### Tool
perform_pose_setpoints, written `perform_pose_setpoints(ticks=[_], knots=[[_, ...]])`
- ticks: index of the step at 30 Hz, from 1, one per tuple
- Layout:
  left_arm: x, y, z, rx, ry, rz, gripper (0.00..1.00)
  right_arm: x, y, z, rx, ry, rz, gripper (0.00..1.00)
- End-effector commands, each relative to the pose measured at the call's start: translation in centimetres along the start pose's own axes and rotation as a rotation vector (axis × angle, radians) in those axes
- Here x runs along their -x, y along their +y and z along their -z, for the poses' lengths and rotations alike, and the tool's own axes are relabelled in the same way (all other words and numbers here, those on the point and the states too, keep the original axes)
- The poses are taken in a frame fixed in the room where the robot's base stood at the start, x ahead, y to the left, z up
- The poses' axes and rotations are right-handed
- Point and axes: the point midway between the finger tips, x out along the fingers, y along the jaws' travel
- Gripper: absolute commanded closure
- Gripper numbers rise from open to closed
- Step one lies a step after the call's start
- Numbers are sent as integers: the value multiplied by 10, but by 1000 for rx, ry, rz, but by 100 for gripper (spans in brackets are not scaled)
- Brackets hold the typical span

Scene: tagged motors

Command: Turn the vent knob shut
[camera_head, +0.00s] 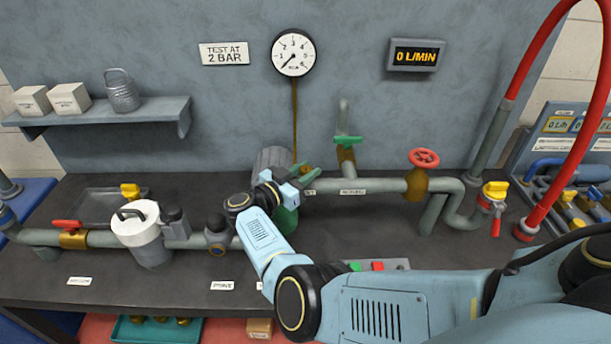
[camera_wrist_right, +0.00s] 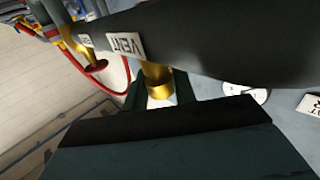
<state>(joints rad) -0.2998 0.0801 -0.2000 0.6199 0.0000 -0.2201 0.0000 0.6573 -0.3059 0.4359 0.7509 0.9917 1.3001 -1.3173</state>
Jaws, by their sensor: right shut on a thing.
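My right gripper (camera_head: 300,177) is at the pipe just below the gauge's brass line, behind the pump area. In the wrist view its two dark fingers (camera_wrist_right: 160,98) stand on either side of a brass stem (camera_wrist_right: 158,75), close against it. The stem comes out of a dark pipe (camera_wrist_right: 215,40) by a white VENT label (camera_wrist_right: 125,45). The gripper is shut on the vent knob there. The knob itself is mostly hidden by the fingers and the gripper body, so its turn angle cannot be told. My left gripper is not in view.
A green-handled valve (camera_head: 348,141) and a red handwheel (camera_head: 424,158) stand to the right. The round gauge (camera_head: 293,54) points low, and the display (camera_head: 415,55) reads 0 L/MIN. A white-lidded canister (camera_head: 137,225) and red lever (camera_head: 66,224) are left.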

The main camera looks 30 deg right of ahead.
Motion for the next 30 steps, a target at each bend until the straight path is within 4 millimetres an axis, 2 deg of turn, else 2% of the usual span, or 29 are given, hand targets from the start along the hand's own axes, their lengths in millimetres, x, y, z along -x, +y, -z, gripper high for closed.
perform_pose_setpoints(ticks=[10, 11, 15, 25, 30], knots=[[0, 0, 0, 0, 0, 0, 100, -1, 0, 1, -1, 1, -4, 96], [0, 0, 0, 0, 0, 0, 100, -1, 0, 1, -1, 1, -4, 72], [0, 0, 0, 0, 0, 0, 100, -1, 0, 1, -1, 1, -3, 54], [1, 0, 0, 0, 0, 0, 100, -1, 0, 2, -1, 1, -3, 53], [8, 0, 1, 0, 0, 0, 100, 0, 0, 10, -1, 1, -2, 53]])
